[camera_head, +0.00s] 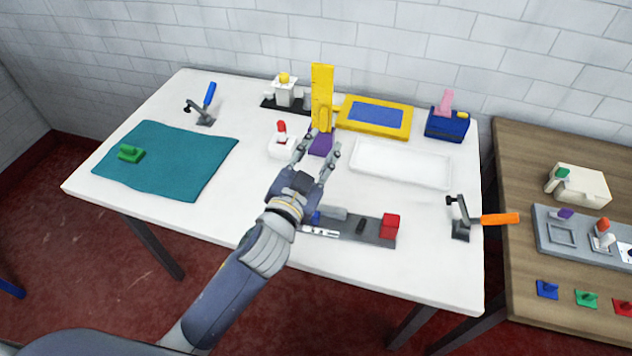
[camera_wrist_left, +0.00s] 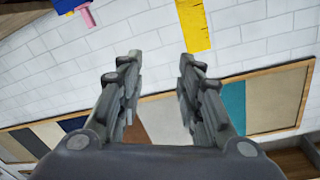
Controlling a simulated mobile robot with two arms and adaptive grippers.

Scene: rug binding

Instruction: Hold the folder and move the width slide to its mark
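A grey rail fixture (camera_head: 348,228) lies near the front edge of the white table, with a red block (camera_head: 390,227) at its right end, a small dark knob (camera_head: 360,226) and white markings at its left. It looks like the folder with its width slide, but I cannot tell which part is the slide. My left gripper (camera_head: 320,150) is open and empty above the table, beyond the fixture; my forearm and hand hide the fixture's left end. My right gripper is not in view.
A yellow upright (camera_head: 322,90) with a purple block (camera_head: 321,143) stands just behind my left gripper. A white tray (camera_head: 402,165), a yellow frame (camera_head: 374,116) and an orange-handled clamp (camera_head: 463,218) lie right. A teal mat (camera_head: 180,165) covers the left. The front-left table is clear.

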